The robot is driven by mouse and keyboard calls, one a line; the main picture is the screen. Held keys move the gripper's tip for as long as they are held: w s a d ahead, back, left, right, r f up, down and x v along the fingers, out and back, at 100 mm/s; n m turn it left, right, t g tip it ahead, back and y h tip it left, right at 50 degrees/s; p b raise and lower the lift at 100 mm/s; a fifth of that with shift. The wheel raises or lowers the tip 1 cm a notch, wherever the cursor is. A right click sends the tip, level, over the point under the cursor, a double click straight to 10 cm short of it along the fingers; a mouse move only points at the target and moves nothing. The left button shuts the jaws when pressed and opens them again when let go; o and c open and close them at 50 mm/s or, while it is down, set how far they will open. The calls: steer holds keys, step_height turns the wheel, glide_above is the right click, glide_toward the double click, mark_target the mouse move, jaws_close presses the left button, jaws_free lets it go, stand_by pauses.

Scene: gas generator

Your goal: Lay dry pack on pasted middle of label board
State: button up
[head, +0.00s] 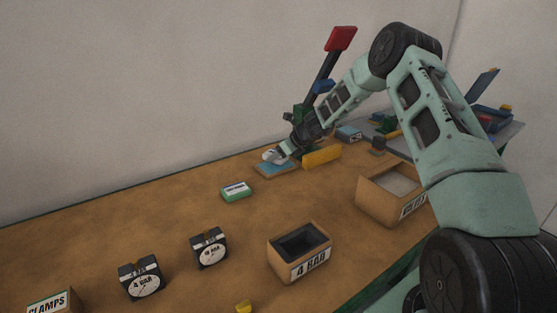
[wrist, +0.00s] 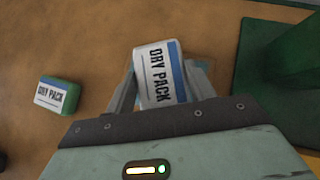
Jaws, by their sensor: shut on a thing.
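A white pack with a blue stripe and the words DRY PACK (wrist: 155,72) is between the fingers of my gripper (wrist: 161,86), which is shut on it. In the head view the gripper (head: 283,152) is low over a light-blue board (head: 276,172), with the white pack (head: 268,155) at its tip. I cannot tell whether the pack touches the board. The board's middle is hidden by pack and gripper. A second, green pack with a DRY PACK label (wrist: 56,95) lies apart to the left; it also shows in the head view (head: 236,191).
A yellow block (head: 321,157) stands close right of the board. A cardboard box with a 4 BAR label (head: 299,253), another box (head: 390,190) and two gauges (head: 141,278) (head: 209,248) are nearer. A red-topped lever (head: 341,39) rises behind the gripper.

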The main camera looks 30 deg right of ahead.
steer(key=shift+f, duration=0.95)
steer(key=shift+f, duration=0.1)
steer(key=shift+f, duration=0.15)
steer(key=o, duration=1)
